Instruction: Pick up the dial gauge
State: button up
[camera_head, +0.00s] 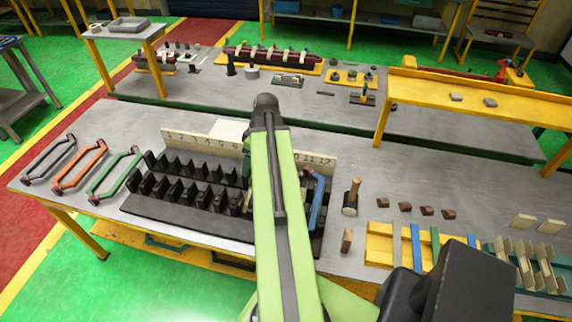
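I cannot make out a dial gauge for certain. On the back bench (200,87), small metal parts stand, too small to tell apart. Among them are a dark upright piece (231,66), a grey round piece (252,73) and a small stand with a yellowish upright (364,94). My green arm rises through the middle of the view to a dark joint at its top. My gripper's fingers do not show, so its state and any contact are hidden. My arm covers part of the front bench.
The front bench (90,135) holds a black slotted rack (180,205) by a numbered board (190,143), coloured coil frames (80,167), a mallet (351,197), brown blocks (404,207) and a yellow tray (378,245). A yellow-edged shelf (450,92) stands over the back bench's right.

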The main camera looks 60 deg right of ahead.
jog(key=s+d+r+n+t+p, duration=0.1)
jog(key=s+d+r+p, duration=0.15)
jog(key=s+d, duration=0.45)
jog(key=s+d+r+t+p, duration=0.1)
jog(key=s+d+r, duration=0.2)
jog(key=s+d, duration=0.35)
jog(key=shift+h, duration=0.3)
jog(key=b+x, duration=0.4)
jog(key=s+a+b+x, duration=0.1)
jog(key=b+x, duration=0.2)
jog(key=b, duration=0.1)
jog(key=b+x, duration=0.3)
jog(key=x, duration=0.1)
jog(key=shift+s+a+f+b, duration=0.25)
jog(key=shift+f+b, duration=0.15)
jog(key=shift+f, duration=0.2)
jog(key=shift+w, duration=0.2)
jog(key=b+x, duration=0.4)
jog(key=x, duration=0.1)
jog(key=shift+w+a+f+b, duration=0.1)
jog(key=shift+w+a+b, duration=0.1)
jog(key=shift+b, duration=0.2)
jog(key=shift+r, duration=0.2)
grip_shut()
